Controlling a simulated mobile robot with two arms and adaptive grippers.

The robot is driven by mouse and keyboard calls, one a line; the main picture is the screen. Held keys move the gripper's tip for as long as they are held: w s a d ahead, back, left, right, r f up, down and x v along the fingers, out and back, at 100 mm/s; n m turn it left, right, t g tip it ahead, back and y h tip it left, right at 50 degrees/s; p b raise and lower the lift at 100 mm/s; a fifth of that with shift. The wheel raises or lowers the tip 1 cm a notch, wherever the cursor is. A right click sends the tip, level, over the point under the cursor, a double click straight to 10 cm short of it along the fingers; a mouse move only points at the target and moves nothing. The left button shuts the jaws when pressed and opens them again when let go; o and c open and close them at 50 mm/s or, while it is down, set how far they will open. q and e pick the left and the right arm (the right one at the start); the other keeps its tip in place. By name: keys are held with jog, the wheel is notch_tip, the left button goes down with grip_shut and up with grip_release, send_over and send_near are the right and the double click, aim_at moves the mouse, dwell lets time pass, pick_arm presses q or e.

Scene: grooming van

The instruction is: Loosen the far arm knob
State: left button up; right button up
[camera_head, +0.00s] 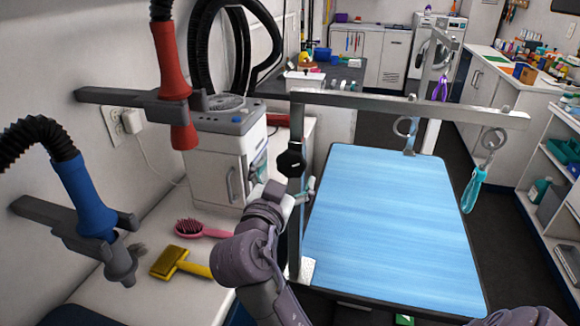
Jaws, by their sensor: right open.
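A black faceted knob (290,160) sits on the grey upright post (295,225) at the left side of the blue-topped grooming table. A long grey crossbar (400,103) runs right from the top of this post. A second grey post (432,130) stands at the table's back right; no knob shows clearly on it. My right gripper (306,190) is open, just below and right of the black knob, apart from it in the picture. Its fingers are small and partly hidden by my wrist and the post. My left gripper is not in view.
The blue table top (390,230) is bare. Loops hang from the bars, one with a teal handle (473,190). Left of my arm are a white dryer unit (222,150), a pink brush (198,229) and a yellow brush (180,262). Red (171,62) and blue (85,199) nozzles hang at left.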

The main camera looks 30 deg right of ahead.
jog(key=shift+v, duration=2.05)
